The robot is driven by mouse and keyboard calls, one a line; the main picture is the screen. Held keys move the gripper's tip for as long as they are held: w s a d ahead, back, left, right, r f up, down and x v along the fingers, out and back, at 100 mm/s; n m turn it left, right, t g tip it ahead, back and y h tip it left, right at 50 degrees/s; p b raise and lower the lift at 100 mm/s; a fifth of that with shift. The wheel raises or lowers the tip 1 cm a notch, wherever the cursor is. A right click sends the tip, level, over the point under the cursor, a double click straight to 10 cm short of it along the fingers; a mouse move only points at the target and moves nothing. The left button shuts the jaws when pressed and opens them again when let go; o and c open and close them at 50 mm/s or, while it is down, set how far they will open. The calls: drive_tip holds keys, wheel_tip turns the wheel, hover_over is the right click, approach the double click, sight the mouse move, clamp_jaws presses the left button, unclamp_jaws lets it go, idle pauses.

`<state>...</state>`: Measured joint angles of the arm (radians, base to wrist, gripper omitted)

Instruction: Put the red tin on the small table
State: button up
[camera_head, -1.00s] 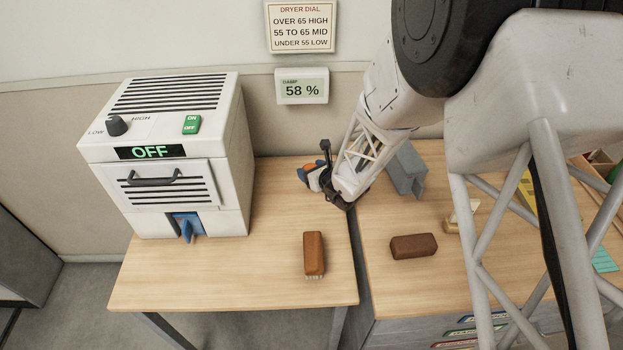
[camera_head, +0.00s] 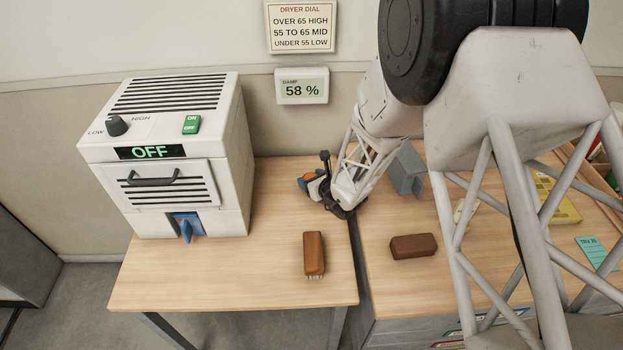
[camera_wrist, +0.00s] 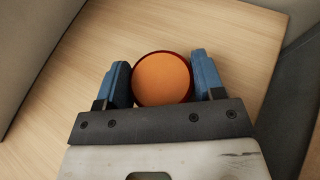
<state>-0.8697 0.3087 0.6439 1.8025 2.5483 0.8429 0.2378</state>
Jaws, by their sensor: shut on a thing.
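The red tin (camera_wrist: 162,80) shows in the wrist view as a round orange top with a dark red rim. My gripper (camera_wrist: 163,82) is shut on it, with a blue finger on either side. In the head view my gripper (camera_head: 311,184) is over the right back part of the small wooden table (camera_head: 210,275), and the tin is mostly hidden there. The wrist view shows bare wood (camera_wrist: 215,35) around the tin. I cannot tell whether the tin touches the tabletop.
A white dryer (camera_head: 175,190) reading OFF stands on the table's left. A brown brush (camera_head: 314,253) lies near its front right. On the adjoining right-hand surface are a dark brown block (camera_head: 413,246) and a grey holder (camera_head: 406,172). The table's middle is clear.

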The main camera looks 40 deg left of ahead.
drive_tip(key=o, duration=1)
drive_tip(key=shift+c, duration=0.2)
drive_tip(key=shift+r, duration=0.2)
drive_tip(key=shift+v, duration=6)
